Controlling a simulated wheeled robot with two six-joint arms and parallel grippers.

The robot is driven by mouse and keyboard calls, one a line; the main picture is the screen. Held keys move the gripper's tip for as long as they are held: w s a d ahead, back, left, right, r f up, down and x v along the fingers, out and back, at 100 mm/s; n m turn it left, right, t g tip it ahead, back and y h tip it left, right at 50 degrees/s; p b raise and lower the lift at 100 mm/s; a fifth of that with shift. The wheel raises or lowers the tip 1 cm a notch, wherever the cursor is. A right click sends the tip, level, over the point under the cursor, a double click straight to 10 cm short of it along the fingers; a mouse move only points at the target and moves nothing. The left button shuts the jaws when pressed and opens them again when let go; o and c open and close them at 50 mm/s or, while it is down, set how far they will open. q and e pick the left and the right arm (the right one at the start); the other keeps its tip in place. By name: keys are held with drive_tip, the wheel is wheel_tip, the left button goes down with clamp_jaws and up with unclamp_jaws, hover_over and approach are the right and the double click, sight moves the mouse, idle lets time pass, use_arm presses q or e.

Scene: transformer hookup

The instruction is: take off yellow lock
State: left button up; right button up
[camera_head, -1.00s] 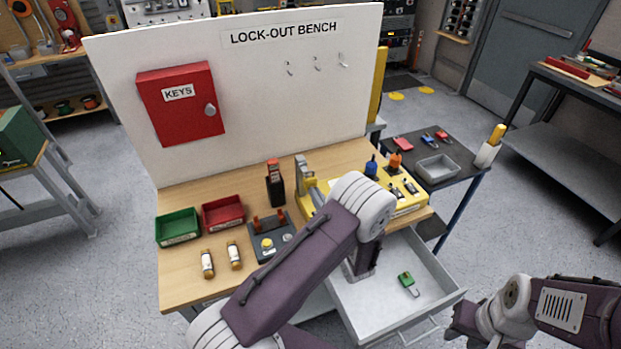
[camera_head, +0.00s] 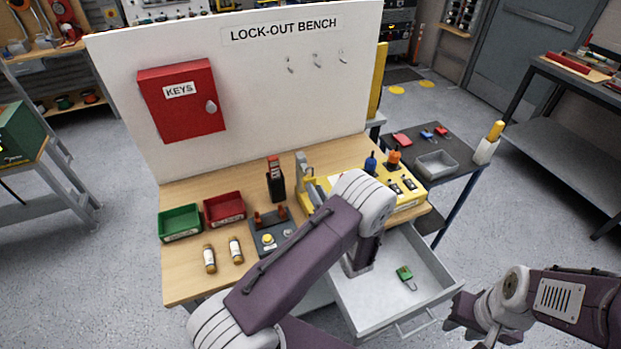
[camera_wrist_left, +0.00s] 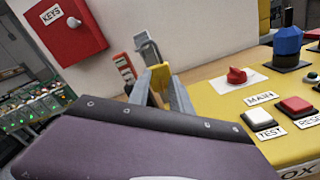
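In the left wrist view the yellow lock (camera_wrist_left: 160,77) shows as a small yellow piece between my left gripper's (camera_wrist_left: 162,86) two grey fingertips, in front of the upright grey lever (camera_wrist_left: 147,48). The yellow fills the gap between the tips, so the gripper looks shut on it.
An open grey drawer (camera_head: 372,312) juts out below the bench and holds a green padlock (camera_head: 404,273). Green (camera_head: 180,223) and red (camera_head: 225,209) trays stand at the bench's left. A red key cabinet (camera_head: 182,102) hangs on the white board. The side table (camera_head: 455,150) holds a grey tray.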

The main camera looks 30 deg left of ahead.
use_arm(q)
drive_tip(key=shift+v, duration=3)
drive_tip(key=b+v, duration=0.1)
drive_tip(key=v, duration=0.8)
